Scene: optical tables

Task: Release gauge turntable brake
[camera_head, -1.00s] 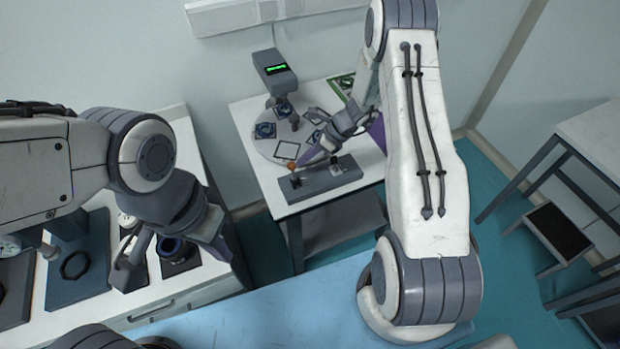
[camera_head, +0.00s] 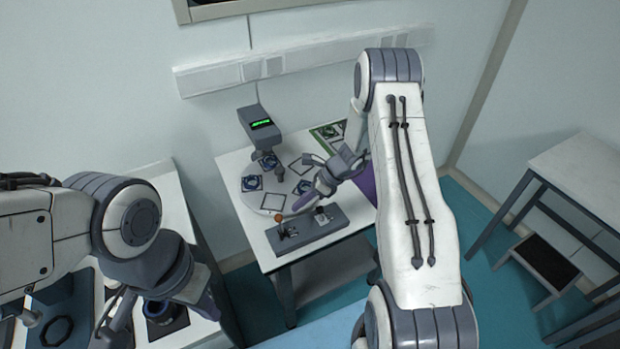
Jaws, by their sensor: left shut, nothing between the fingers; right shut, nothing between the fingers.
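The round white turntable (camera_head: 239,198) stands on the small table at centre, with several dark-framed pieces on it. A grey gauge head with a green display (camera_head: 261,126) overhangs its back. In front is a grey block (camera_head: 324,228) carrying a small lever with an orange knob (camera_head: 279,218) at its left end and a switch-like part (camera_head: 322,215) further right.
The left bench (camera_head: 165,190) holds dark mounts, including a round one (camera_head: 160,312). A green-edged board (camera_head: 328,133) and a purple object (camera_head: 364,185) are at the small table's right side. Another table (camera_head: 585,170) stands far right, with open floor between.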

